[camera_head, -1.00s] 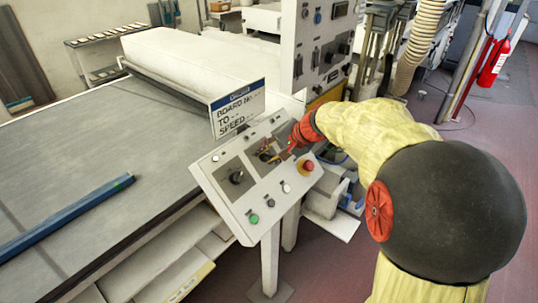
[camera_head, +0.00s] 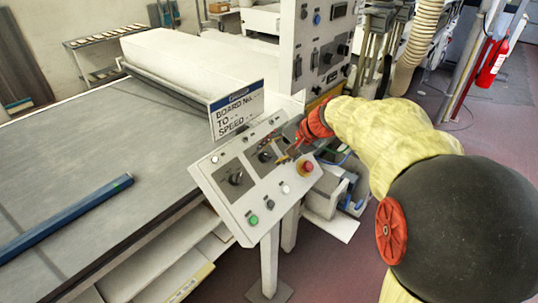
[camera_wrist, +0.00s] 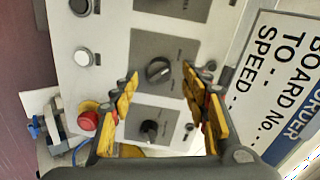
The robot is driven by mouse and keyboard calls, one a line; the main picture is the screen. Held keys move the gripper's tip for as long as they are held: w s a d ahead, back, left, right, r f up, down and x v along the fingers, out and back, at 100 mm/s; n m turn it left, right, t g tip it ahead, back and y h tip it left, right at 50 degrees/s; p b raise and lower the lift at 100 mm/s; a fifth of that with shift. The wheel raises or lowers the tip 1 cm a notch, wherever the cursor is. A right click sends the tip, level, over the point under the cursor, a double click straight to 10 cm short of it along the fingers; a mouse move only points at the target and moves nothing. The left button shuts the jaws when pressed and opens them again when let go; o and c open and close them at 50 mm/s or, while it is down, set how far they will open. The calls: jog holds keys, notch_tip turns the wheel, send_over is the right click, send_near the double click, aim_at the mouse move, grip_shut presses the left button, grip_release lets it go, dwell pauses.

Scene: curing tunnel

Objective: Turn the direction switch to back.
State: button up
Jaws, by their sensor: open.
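A tilted grey control panel (camera_head: 225,205) carries three dark rotary knobs in a row; I cannot read which is the direction switch. The middle knob (camera_head: 265,155) shows in the wrist view (camera_wrist: 158,70), its grip bar slanted. The other end knob (camera_wrist: 150,130) lies between my finger bases in the wrist view. My gripper (camera_head: 290,152) is open and empty, above the panel's right part. In the wrist view its yellow fingertips (camera_wrist: 160,76) flank the middle knob, apart from it.
A red mushroom button (camera_head: 307,167) sits near the gripper. A sign (camera_head: 237,110) stands behind the panel. The conveyor (camera_head: 100,150) is at left, a tall switch cabinet (camera_head: 320,50) behind.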

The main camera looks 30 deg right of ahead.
jog(key=v, duration=0.8)
jog(key=shift+s+r, duration=0.15)
jog(key=shift+s, duration=0.05)
jog(key=shift+d, duration=0.15)
jog(key=s+a+f+n+g+h, duration=0.2)
jog(key=s+a+f+g, duration=0.1)
jog(key=s+f, duration=0.5)
jog(key=s+a+r+n, duration=0.2)
jog(key=s+a+n, duration=0.7)
jog(key=a, duration=0.7)
jog(key=shift+s+n+t+h, duration=0.3)
jog(key=shift+s+t+h, duration=0.1)
jog(key=shift+s, duration=1.35)
